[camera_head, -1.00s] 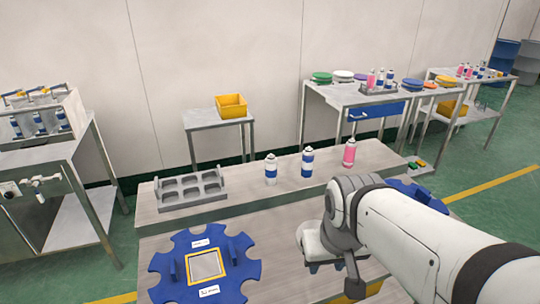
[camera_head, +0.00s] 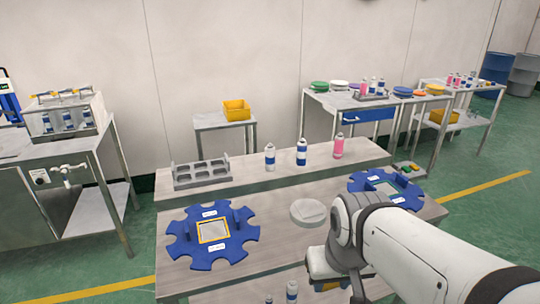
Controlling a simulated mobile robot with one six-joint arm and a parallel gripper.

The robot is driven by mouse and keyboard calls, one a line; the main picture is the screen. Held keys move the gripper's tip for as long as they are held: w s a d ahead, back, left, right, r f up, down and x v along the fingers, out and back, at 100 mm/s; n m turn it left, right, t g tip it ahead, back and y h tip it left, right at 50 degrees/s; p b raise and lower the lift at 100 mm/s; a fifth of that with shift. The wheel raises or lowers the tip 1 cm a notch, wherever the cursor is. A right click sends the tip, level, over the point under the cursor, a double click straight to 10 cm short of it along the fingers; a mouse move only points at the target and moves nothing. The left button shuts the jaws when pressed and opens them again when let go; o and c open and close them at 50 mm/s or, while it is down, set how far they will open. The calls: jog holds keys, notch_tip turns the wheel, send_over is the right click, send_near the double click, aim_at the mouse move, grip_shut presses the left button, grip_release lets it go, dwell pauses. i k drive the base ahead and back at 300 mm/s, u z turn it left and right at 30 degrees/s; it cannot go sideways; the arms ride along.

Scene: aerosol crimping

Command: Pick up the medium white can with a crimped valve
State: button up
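Two white cans with blue bands stand upright on the raised rear shelf of the near table, a left one (camera_head: 270,157) and a middle one (camera_head: 301,152). A pink can (camera_head: 338,147) stands to their right. Low at the bottom edge two more white-and-blue cans show, a clearer one (camera_head: 292,292) and one mostly cut off (camera_head: 269,300). Valve details are too small to tell, and I cannot tell which can is the medium one. My arm reaches in from the lower right, in front of the table. My gripper's fingers are not visible.
A grey rack with empty holes (camera_head: 202,180) stands left of the cans. Two blue notched plates (camera_head: 183,246) (camera_head: 358,186) and a round white piece (camera_head: 306,209) lie on the lower tabletop. A yellow bin (camera_head: 236,110) stands on a small table behind. The shelf around the cans is clear.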

aim_at(269, 150)
jog(key=u, duration=0.15)
jog(key=i, duration=0.85)
jog(key=z, duration=0.05)
